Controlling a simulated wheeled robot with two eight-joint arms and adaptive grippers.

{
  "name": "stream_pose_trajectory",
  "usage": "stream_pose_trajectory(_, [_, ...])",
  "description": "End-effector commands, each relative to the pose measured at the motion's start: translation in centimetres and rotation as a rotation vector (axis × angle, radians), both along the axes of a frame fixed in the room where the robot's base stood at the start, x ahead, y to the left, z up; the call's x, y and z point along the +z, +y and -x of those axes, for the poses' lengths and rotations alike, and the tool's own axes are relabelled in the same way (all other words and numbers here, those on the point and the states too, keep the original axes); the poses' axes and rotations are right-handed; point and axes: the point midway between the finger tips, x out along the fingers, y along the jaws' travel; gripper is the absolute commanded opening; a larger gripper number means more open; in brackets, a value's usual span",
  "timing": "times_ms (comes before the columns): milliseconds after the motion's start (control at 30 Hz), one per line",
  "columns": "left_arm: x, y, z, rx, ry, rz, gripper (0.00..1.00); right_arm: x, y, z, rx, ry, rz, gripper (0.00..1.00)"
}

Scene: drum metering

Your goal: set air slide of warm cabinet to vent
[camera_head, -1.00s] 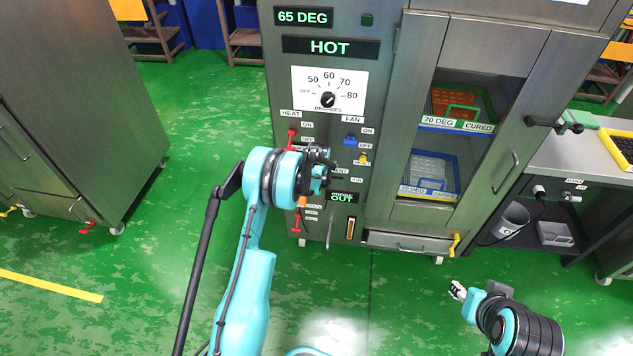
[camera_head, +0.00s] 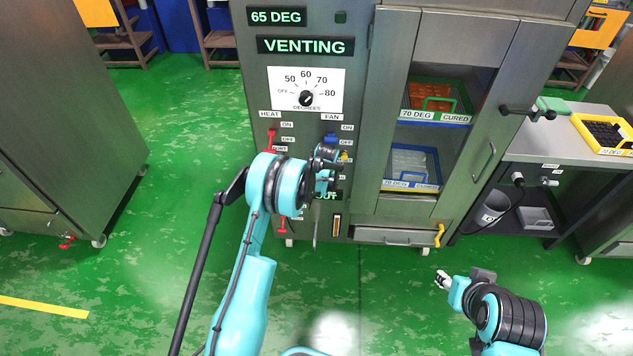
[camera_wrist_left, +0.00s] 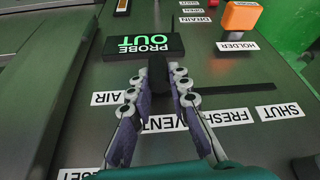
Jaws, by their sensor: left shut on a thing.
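The warm cabinet (camera_head: 345,215) stands ahead, its sign (camera_head: 305,46) reading VENTING. In the left wrist view the panel appears upside down. The dark knob of the air slide (camera_wrist_left: 158,72) stands between the fingers of my left gripper (camera_wrist_left: 157,84), which is shut on it. The knob is at the VENT end of the slot (camera_wrist_left: 235,88); the FRESH (camera_wrist_left: 229,117) and SHUT (camera_wrist_left: 280,112) labels lie to the right. In the head view my left gripper (camera_head: 327,165) hides the slide. My right gripper (camera_head: 442,280) is low at the right, away from the cabinet; its fingers are too small to judge.
The PROBE OUT display (camera_wrist_left: 144,45) and an orange probe holder block (camera_wrist_left: 240,15) are close to the slide. The temperature dial (camera_head: 306,98), red heat switch (camera_head: 271,137) and blue fan switch (camera_head: 330,138) sit above. A bench (camera_head: 560,150) stands right; green floor is open in front.

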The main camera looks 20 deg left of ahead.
Motion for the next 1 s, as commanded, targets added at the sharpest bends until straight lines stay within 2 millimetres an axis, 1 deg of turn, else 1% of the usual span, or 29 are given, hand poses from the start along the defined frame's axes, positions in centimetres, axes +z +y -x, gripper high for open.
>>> stream_pose_trajectory(67, [0.0, -0.4, -0.1, -0.005, -0.001, 0.006, 0.00, 0.0, 0.0, 0.0, 0.000, 0.000, 0.000, 0.40])
stream_pose_trajectory(100, [0.0, -0.4, -0.1, -0.005, -0.001, 0.006, 0.23, 0.0, 0.0, 0.0, 0.000, 0.000, 0.000, 0.40])
stream_pose_trajectory(167, [0.0, -0.4, -0.1, -0.005, -0.001, 0.006, 0.39, 0.0, 0.0, 0.0, 0.000, 0.000, 0.000, 0.40])
stream_pose_trajectory(467, [0.1, -0.3, 0.0, -0.003, -0.002, 0.004, 0.39, 0.0, 0.0, 0.0, 0.000, 0.000, 0.000, 0.40])
stream_pose_trajectory(567, [0.6, -0.3, 0.2, -0.002, -0.001, 0.003, 0.39, 0.0, 0.0, 0.0, 0.000, 0.000, 0.000, 0.40])
stream_pose_trajectory(667, [1.9, -0.6, 0.6, -0.003, -0.002, 0.004, 0.39, 0.0, 0.0, 0.0, 0.000, 0.000, 0.000, 0.40])
stream_pose_trajectory(900, [6.8, -1.5, 2.5, -0.004, -0.002, 0.004, 0.39, 0.0, 0.0, 0.0, 0.000, 0.000, 0.000, 0.40])
stream_pose_trajectory(1000, [8.5, -1.8, 3.2, -0.005, -0.001, 0.003, 0.39, 0.0, 0.0, 0.0, 0.000, 0.000, 0.000, 0.40])
